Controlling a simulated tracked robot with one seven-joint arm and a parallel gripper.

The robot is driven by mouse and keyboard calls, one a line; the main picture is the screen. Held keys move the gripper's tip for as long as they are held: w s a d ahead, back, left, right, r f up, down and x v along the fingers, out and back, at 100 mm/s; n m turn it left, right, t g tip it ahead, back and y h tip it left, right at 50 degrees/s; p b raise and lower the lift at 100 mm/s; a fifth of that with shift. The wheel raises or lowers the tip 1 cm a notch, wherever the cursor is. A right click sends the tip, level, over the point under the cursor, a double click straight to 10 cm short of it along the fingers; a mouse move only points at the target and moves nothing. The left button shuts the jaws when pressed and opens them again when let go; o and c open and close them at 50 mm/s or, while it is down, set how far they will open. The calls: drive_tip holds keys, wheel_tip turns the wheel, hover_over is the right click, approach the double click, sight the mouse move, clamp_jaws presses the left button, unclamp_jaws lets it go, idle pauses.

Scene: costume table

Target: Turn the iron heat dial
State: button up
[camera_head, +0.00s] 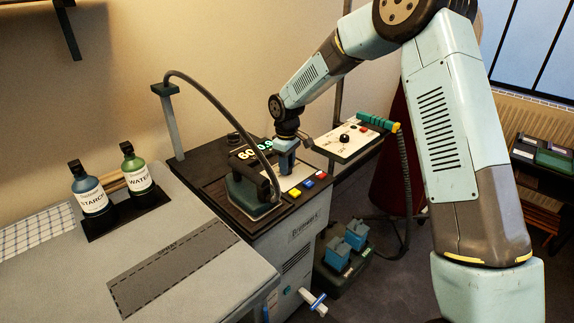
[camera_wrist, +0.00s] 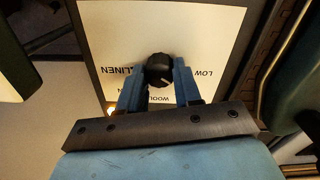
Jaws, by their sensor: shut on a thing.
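The heat dial is a round black knob (camera_wrist: 159,71) on a white label panel (camera_wrist: 205,27) in the wrist view. The panel shows words such as LINEN, WOOL and LOW around the knob, upside down in this view. My gripper (camera_wrist: 158,80) has its blue fingers on either side of the knob and is shut on it. In the head view my gripper (camera_head: 287,155) points down at the panel behind the iron (camera_head: 255,190). The dial is hidden there by my gripper. The pointer mark on the knob is too small to read surely.
The iron stands close beside my gripper, with a grey hose arching over it. Yellow, red and blue buttons (camera_head: 308,185) line the front edge. Starch (camera_head: 91,190) and water (camera_head: 137,170) bottles stand at left. A control box (camera_head: 352,138) stands at right.

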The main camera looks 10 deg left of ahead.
drive_tip(key=shift+w+m, duration=0.1)
drive_tip(key=shift+m, duration=1.5)
drive_tip(key=shift+r, duration=0.1)
drive_tip(key=o, duration=1)
drive_tip(key=shift+o, duration=0.2)
wheel_tip(320, 180, up, 14)
drive_tip(key=shift+f, duration=0.25)
